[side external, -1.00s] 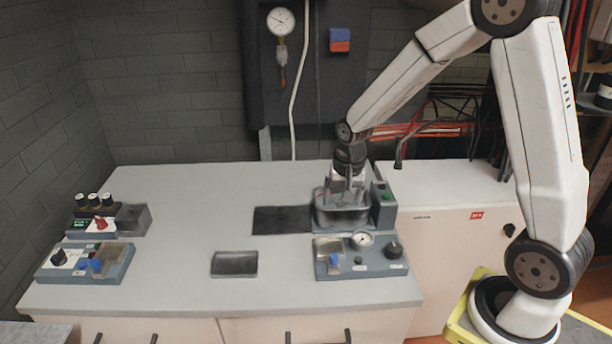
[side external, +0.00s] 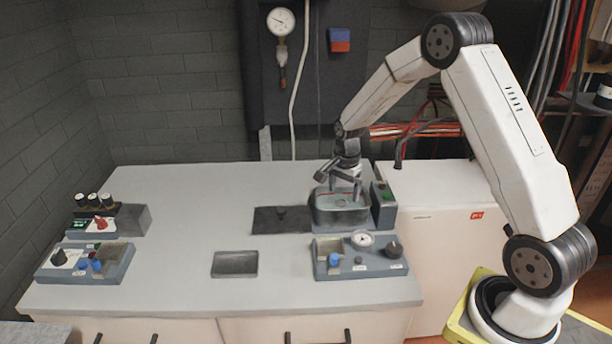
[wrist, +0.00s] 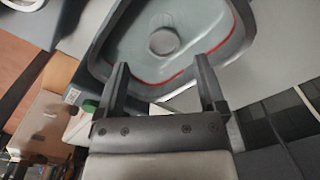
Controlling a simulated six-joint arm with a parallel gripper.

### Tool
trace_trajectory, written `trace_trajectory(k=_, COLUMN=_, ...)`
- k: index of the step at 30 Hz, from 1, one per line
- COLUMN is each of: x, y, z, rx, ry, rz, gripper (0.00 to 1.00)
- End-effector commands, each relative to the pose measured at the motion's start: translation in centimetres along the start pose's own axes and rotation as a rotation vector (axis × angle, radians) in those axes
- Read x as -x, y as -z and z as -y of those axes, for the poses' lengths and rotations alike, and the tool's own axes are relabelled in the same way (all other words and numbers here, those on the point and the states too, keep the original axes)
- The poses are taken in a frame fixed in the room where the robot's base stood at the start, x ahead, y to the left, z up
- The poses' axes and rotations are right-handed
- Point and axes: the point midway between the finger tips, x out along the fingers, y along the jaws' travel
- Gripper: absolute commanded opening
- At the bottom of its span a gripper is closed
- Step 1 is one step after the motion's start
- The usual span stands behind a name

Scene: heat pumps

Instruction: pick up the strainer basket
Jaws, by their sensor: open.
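My gripper (side external: 340,183) is open and tilted just above the grey housing (side external: 341,217) at the right of the bench. In the wrist view my two fingers (wrist: 163,82) are apart with nothing between them. The open housing (wrist: 236,45) lies beyond them, with a red line around its inside and a pale blue-grey interior. A round grey piece (wrist: 163,41) shows at its middle; whether this is part of the strainer basket I cannot tell. I cannot identify the basket for certain in either view.
A black mat (side external: 262,222) with a small dark knob (side external: 281,212) lies left of the housing. A gauge panel (side external: 376,264) stands in front of it. A dark shallow tray (side external: 235,263) and left control boxes (side external: 110,265) sit on the bench.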

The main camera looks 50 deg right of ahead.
Motion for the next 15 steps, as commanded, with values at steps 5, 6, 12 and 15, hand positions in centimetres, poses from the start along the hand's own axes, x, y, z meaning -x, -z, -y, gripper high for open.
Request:
trace_trajectory(k=5, x=-0.9, y=0.0, z=0.0, rx=0.001, ry=0.0, rz=0.0, gripper=0.89)
trace_trajectory(k=6, x=-1.0, y=0.0, z=0.0, rx=0.001, ry=0.0, rz=0.0, gripper=0.89)
trace_trajectory(k=12, x=-1.3, y=-0.1, z=0.1, rx=0.002, ry=0.0, rz=0.0, gripper=0.89)
trace_trajectory(k=15, x=-2.0, y=-0.1, z=0.1, rx=0.002, ry=-0.001, rz=0.001, gripper=0.89)
